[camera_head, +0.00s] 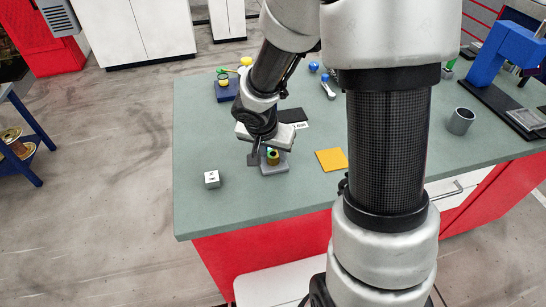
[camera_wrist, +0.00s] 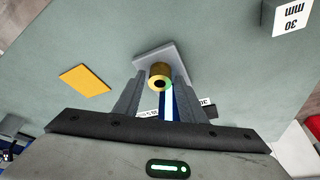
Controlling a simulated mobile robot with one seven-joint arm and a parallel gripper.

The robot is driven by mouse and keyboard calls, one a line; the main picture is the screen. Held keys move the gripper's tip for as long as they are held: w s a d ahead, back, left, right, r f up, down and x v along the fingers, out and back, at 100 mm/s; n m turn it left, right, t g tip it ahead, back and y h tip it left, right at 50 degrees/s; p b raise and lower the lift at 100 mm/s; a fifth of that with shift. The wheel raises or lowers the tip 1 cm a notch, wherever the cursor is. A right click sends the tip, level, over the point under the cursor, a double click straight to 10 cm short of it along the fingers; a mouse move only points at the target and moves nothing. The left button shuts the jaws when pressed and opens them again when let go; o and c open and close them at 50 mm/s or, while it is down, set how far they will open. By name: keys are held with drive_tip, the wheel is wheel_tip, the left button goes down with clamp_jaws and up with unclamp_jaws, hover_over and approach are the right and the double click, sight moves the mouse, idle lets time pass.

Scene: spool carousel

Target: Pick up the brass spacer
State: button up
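The brass spacer (camera_head: 273,157), a short gold-coloured cylinder with a dark central hole, stands on a small grey plate (camera_head: 275,169) near the left part of the bench. In the wrist view the spacer (camera_wrist: 160,70) shows end-on against the grey plate (camera_wrist: 165,52). My gripper (camera_head: 265,155) is down at the spacer. In the wrist view my gripper's fingers (camera_wrist: 159,84) are apart, one on each side of the spacer, with a narrow gap seeming to show beside it. I cannot tell whether the fingertips reach fully around it. A bright white-green strip shows between the fingers.
A yellow square (camera_head: 331,159) lies to the right. A grey cup (camera_head: 460,121) and a blue press (camera_head: 505,52) are farther right.

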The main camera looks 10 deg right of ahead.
clamp_jaws()
